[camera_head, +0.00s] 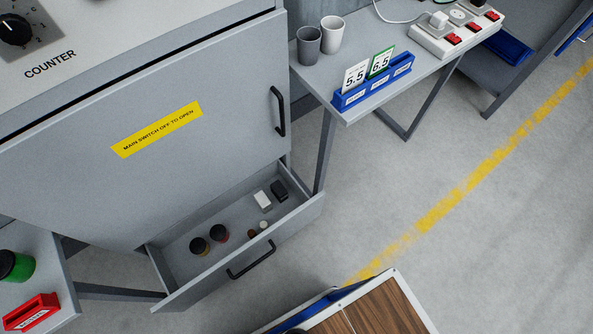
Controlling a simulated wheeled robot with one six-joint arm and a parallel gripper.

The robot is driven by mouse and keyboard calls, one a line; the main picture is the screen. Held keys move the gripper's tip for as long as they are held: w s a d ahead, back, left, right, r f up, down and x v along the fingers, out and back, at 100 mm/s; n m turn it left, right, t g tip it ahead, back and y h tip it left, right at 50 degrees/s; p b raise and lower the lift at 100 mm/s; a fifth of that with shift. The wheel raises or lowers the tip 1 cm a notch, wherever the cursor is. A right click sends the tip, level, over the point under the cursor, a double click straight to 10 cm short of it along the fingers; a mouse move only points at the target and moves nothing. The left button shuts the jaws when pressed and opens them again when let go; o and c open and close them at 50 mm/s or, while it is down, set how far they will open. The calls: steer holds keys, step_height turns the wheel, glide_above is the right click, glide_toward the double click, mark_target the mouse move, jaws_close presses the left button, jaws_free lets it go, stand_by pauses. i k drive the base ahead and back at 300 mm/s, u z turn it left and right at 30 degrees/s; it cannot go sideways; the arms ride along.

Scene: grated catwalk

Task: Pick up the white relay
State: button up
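The white relay appears to be the small white block (262,201) in the open drawer (185,268) at the bottom of the grey cabinet. It lies toward the drawer's right end. A black block (279,190) sits close to its right. Two dark round knob-like pieces (209,239) stand toward the drawer's left part. A small pale round piece (263,225) and a small brown piece (252,233) lie near the front wall. My gripper is not in view.
The drawer has a black handle (251,260). The cabinet door (150,145) above is closed. A grey side table (360,110) with cups, a blue card holder and a power strip stands right. A wood-topped piece (365,315) is at the bottom. Grey floor (400,190) is clear at right.

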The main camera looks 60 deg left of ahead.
mark_target(265, 205)
steer(key=i, duration=1.1)
steer(key=u, duration=3.75)
